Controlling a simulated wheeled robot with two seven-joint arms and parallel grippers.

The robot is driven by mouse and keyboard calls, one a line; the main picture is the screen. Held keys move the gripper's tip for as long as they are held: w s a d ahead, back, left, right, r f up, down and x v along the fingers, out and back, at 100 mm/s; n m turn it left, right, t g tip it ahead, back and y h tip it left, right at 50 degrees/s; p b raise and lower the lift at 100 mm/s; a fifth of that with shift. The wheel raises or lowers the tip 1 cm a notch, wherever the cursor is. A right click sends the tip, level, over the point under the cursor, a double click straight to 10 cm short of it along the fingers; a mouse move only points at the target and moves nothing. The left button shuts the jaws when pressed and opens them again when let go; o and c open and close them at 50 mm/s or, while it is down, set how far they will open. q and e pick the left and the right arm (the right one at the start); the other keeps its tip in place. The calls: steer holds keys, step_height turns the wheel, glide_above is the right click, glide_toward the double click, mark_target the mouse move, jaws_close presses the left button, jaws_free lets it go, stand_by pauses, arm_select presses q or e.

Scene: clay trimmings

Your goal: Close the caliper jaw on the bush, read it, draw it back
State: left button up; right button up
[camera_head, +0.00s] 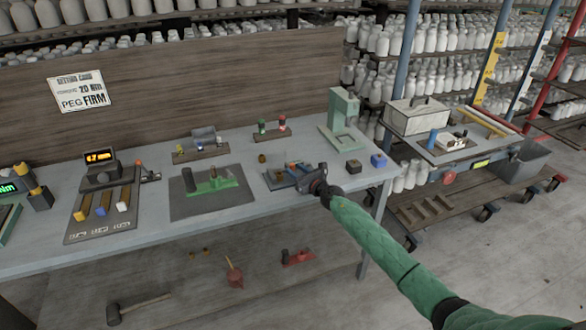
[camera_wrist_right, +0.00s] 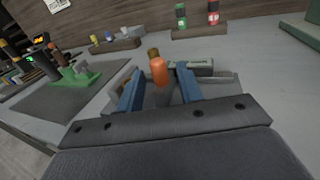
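The caliper (camera_head: 279,181) lies on the bench, partly hidden by my right gripper (camera_head: 308,176). In the right wrist view its grey body (camera_wrist_right: 204,69) with a green display strip lies across, just beyond the fingers. An upright orange knob (camera_wrist_right: 159,72) stands between the two blue fingertips of my right gripper (camera_wrist_right: 159,85), with a gap on both sides. The gripper is open and holds nothing. A small brown cylinder, seemingly the bush (camera_wrist_right: 153,53), stands behind the knob; it also shows in the head view (camera_head: 262,158). I cannot tell whether a jaw touches it. My left gripper is out of view.
A green fixture on a dark mat (camera_head: 208,203) lies left of the caliper. Red and green cylinders (camera_head: 272,133) stand behind on a small base.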

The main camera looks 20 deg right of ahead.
steer(key=shift+v, duration=2.55)
